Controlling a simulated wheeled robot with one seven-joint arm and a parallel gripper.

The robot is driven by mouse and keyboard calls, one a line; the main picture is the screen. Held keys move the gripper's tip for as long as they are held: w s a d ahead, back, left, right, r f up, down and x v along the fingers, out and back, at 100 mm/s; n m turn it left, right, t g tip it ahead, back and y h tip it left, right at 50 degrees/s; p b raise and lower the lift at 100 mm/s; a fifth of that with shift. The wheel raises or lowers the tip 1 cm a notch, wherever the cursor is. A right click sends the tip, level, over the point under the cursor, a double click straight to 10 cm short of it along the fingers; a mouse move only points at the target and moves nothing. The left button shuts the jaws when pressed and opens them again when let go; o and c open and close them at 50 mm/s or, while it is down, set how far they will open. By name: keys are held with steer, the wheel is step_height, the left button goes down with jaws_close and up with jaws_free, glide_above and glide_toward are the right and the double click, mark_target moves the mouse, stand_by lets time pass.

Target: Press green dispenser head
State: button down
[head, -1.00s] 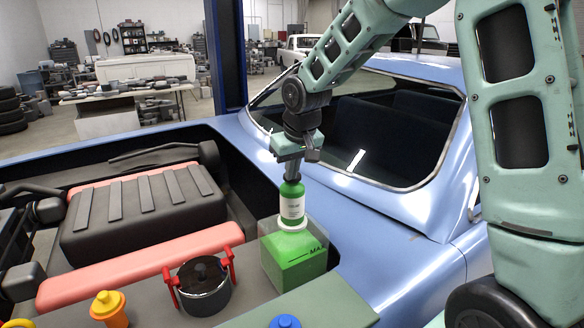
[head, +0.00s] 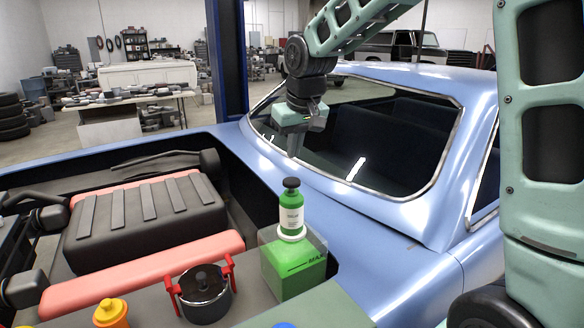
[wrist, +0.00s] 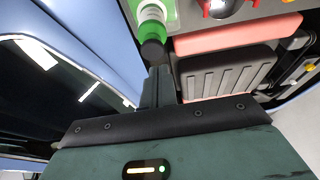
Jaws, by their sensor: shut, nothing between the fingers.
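A green dispenser bottle (head: 291,212) with a white label and a dark head (head: 291,183) stands upright on a white ring on top of a green box (head: 292,268). The bottle (wrist: 152,20) and its dark head (wrist: 152,50) also show at the top of the wrist view. My gripper (head: 293,155) is shut and empty, pointing down. In the head view it appears above the dispenser head with a visible gap. In the wrist view the shut fingers (wrist: 157,85) lie just below the dark head in the picture.
A pot (head: 203,290) with red handles and an orange bottle (head: 111,314) stand to the left. A pink bar (head: 150,268) and a dark ribbed case (head: 145,212) lie behind them. The blue car body (head: 390,225) is close on the right.

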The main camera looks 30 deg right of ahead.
steer(key=v, duration=0.4)
steer(key=shift+b, duration=0.3)
stand_by(1.0)
